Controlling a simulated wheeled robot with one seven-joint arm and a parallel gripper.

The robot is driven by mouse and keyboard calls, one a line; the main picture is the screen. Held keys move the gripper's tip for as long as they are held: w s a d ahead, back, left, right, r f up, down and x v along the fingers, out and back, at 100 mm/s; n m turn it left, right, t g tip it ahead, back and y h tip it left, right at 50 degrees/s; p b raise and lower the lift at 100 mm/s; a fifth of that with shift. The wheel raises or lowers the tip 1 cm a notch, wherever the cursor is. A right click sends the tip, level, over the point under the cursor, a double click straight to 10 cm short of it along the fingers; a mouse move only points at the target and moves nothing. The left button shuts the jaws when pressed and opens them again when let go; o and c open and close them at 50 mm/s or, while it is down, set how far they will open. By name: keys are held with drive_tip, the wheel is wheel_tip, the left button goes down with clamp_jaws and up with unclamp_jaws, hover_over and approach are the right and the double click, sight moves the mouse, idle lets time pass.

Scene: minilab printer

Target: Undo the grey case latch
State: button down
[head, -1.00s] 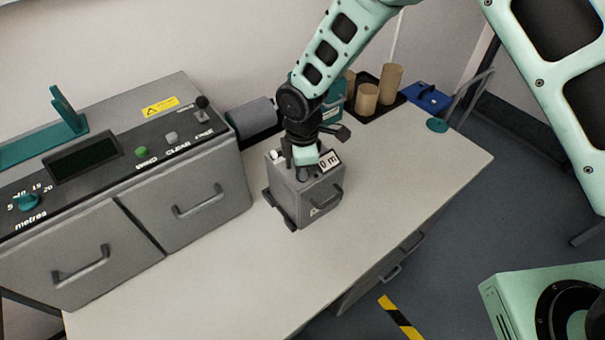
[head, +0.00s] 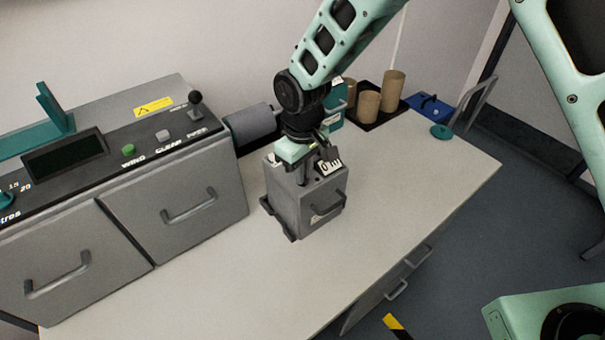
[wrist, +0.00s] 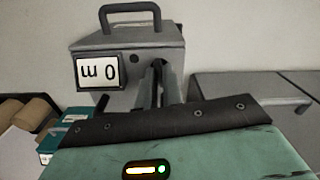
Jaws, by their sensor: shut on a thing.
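The grey case (head: 323,212) stands on the bench, with a dark handle (head: 328,203) on its front and a "0 m" display (head: 328,165) at its top. In the wrist view the case (wrist: 128,48) fills the upper middle, and its display (wrist: 97,72) reads upside down. My gripper (head: 301,177) points down at the top of the case, left of the display. In the wrist view its narrow fingers (wrist: 157,84) are close together against the case. They are shut on a small part there, apparently the latch, which the fingers mostly hide.
A large grey machine (head: 180,195) with drawers, buttons and a lever stands at the left. A grey roll (head: 252,123) lies behind the case. A dark tray (head: 378,116) with brown cylinders and a blue item (head: 428,106) are at the back right. The bench front (head: 250,290) is clear.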

drive_tip(key=shift+m+b, duration=0.3)
drive_tip(key=shift+m, duration=0.8)
drive_tip(key=c, duration=1.5)
unclamp_jaws()
drive_tip(key=shift+c, duration=0.2)
wheel_tip(320, 180, up, 18)
drive_tip(key=b, duration=0.3)
drive_tip(key=shift+f, duration=0.25)
drive_tip(key=s+d+f, duration=0.2)
drive_tip(key=s+d, duration=0.2)
drive_tip(key=s, duration=0.4)
drive_tip(key=s+d+f, duration=0.2)
drive_tip(key=s+d, duration=0.1)
drive_tip(key=s, duration=0.5)
drive_tip(key=s+d+f+n, duration=0.1)
drive_tip(key=s+d, duration=0.3)
drive_tip(key=s, duration=0.4)
drive_tip(key=shift+s+d+f+y, duration=0.3)
drive_tip(key=shift+s+d+f, duration=0.05)
drive_tip(key=shift+f, duration=0.05)
